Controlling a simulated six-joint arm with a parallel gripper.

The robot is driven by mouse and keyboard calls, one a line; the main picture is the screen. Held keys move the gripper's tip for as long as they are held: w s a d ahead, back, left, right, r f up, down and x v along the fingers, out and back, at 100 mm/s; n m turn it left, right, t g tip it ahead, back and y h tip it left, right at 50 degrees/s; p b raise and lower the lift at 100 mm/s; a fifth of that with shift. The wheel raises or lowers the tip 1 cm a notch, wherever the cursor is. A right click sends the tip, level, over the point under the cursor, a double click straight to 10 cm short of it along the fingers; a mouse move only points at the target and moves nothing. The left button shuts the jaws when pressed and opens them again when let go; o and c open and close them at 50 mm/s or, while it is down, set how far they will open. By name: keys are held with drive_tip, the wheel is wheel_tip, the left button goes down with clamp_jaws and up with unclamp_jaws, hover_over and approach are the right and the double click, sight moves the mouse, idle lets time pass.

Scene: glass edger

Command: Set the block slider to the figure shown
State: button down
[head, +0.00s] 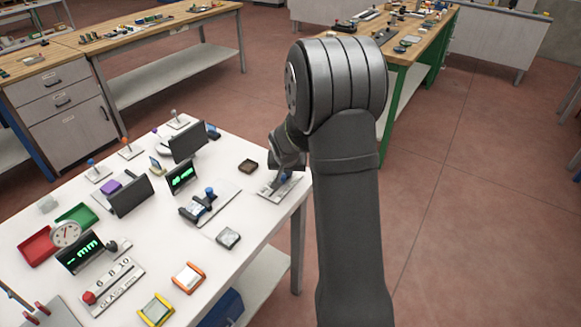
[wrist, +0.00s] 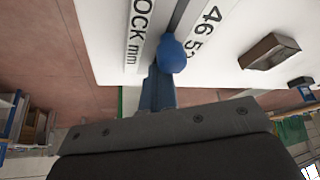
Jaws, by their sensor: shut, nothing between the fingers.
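The block slider (head: 291,187) is a pale plate at the right edge of the white table. In the wrist view its scale (wrist: 138,32) reads "BLOCK mm", with "46" and "52" partly visible beside a dark slot. Its round blue knob (wrist: 172,54) stands at the slot. My gripper (wrist: 158,88) is shut and empty, its narrow blue fingers close to the knob; I cannot tell whether they touch. In the head view my gripper (head: 284,178) is over the slider and partly hides it. A display (head: 182,177) shows a green figure in mm, too small to read surely.
A small brown tray (head: 248,166) lies left of the slider; it also shows in the wrist view (wrist: 268,52). A device with a blue knob (head: 210,191) stands farther left. Another slider with a red knob (head: 89,297) is at the near left.

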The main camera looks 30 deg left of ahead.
sight(282, 179)
drive_tip(key=shift+s+d+f, duration=0.1)
drive_tip(key=shift+s+f, duration=0.15)
drive_tip(key=shift+s, duration=0.2)
drive_tip(key=shift+s+d+f, duration=0.1)
drive_tip(key=shift+s+f, duration=0.15)
drive_tip(key=shift+s, duration=0.2)
drive_tip(key=shift+s+a, duration=0.1)
drive_tip(key=shift+s, duration=1.95)
drive_tip(key=shift+w, duration=0.1)
drive_tip(key=shift+w+r, duration=0.1)
drive_tip(key=shift+w, duration=0.35)
drive_tip(key=shift+w+r, duration=0.3)
drive_tip(key=shift+r, duration=3.45)
drive_tip(key=shift+f, duration=0.1)
